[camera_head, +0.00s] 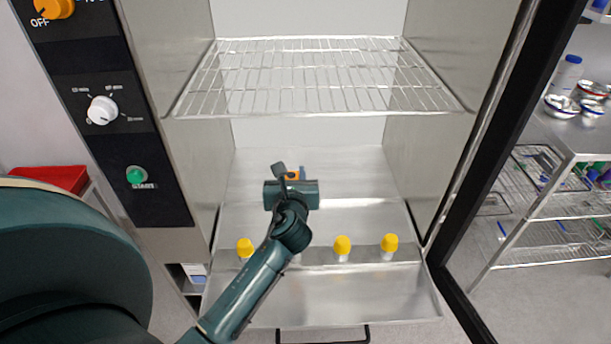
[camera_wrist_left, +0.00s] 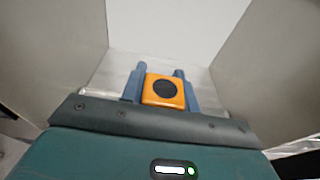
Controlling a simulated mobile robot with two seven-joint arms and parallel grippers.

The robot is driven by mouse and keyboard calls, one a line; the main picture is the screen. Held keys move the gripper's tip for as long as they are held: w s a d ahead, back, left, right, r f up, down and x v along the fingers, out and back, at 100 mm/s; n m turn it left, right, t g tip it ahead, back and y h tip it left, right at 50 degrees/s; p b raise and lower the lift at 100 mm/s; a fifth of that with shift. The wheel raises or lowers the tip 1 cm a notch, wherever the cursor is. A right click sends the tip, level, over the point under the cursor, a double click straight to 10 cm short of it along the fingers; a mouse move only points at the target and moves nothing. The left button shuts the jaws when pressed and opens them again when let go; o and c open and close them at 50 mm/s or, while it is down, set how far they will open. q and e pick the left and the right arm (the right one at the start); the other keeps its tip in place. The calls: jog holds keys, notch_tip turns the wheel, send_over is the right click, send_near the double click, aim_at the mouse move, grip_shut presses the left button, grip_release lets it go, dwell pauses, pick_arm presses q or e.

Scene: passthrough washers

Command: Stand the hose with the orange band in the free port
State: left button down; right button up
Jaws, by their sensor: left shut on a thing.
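My left gripper (camera_head: 292,176) reaches into the washer chamber, above its floor. In the left wrist view its blue-grey fingers (camera_wrist_left: 161,90) are shut on an orange square piece with a dark round centre (camera_wrist_left: 164,88). This appears to be the orange band of the hose; the rest of the hose is hidden. A little orange (camera_head: 293,174) also shows at the gripper in the head view. I cannot make out the free port; my arm covers part of the row near the front. My right gripper is not in view.
Yellow-topped white pieces (camera_head: 342,245) stand in a row near the chamber's front, with others at left (camera_head: 245,247) and right (camera_head: 389,243). A wire rack (camera_head: 315,75) spans the chamber above. The opened door (camera_head: 495,160) is at right. The chamber floor behind looks clear.

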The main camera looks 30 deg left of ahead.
pick_arm(q)
jog(key=shift+a+f, duration=0.1)
notch_tip(320, 180, down, 11)
jog(key=b, duration=0.8)
jog(key=shift+r, duration=0.2)
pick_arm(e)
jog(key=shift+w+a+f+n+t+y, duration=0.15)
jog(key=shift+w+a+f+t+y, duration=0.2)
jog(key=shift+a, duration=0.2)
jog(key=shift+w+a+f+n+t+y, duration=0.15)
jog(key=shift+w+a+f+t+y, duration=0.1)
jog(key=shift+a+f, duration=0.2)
pick_arm(q)
jog(key=shift+f, duration=0.55)
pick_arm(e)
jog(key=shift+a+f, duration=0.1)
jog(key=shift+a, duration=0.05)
pick_arm(q)
jog(key=c, duration=1)
grip_release()
